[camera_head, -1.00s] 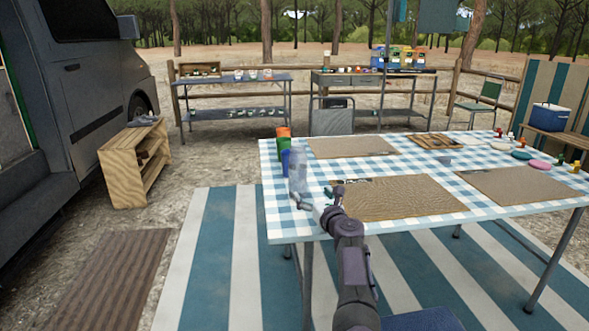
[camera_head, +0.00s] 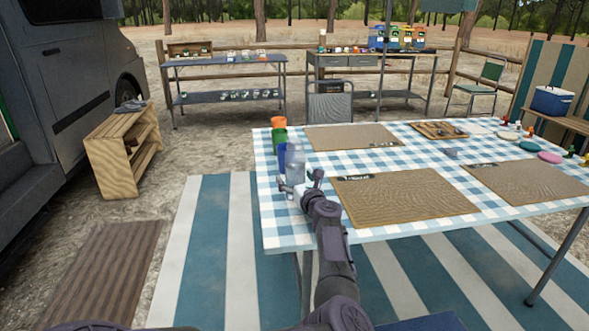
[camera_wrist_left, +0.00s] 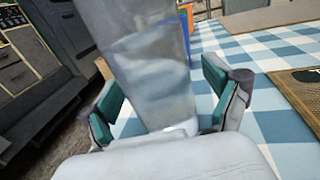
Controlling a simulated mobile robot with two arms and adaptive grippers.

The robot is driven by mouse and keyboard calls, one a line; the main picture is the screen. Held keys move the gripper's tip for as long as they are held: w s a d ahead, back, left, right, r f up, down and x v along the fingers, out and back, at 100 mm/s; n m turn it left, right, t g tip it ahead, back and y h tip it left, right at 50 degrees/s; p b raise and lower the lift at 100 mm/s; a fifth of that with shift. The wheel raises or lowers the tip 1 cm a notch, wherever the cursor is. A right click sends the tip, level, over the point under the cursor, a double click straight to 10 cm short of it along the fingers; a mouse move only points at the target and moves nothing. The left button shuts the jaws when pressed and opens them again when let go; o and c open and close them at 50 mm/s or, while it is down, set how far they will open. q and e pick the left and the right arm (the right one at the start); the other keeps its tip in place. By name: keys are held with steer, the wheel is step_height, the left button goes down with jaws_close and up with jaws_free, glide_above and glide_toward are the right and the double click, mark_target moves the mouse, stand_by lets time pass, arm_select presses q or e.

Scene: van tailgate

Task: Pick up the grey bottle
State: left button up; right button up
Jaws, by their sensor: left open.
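The grey bottle (camera_head: 295,163) stands upright near the left edge of the checked table (camera_head: 283,229). It looks pale and translucent, and its lower part is partly hidden by my gripper in the head view. My left gripper (camera_head: 298,188) is open at the bottle's near side. In the left wrist view the bottle (camera_wrist_left: 148,60) rises between the two teal-padded fingers of my left gripper (camera_wrist_left: 160,105). A gap shows between the bottle and the right finger; the left finger is close to it. My right gripper is not in view.
Orange, green and blue cups (camera_head: 279,135) stand just behind the bottle. Woven placemats (camera_head: 402,197) lie to the right. A wooden tray (camera_head: 438,130) and small coloured items are farther back. A wooden shelf (camera_head: 125,150) stands left, beside the van.

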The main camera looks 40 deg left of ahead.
arm_select(q)
steer(key=shift+s+d+r, duration=0.1)
steer(key=shift+d+r, duration=0.1)
steer(key=c, duration=1.5)
steer(key=shift+c, duration=0.2)
steer(key=shift+r, duration=0.15)
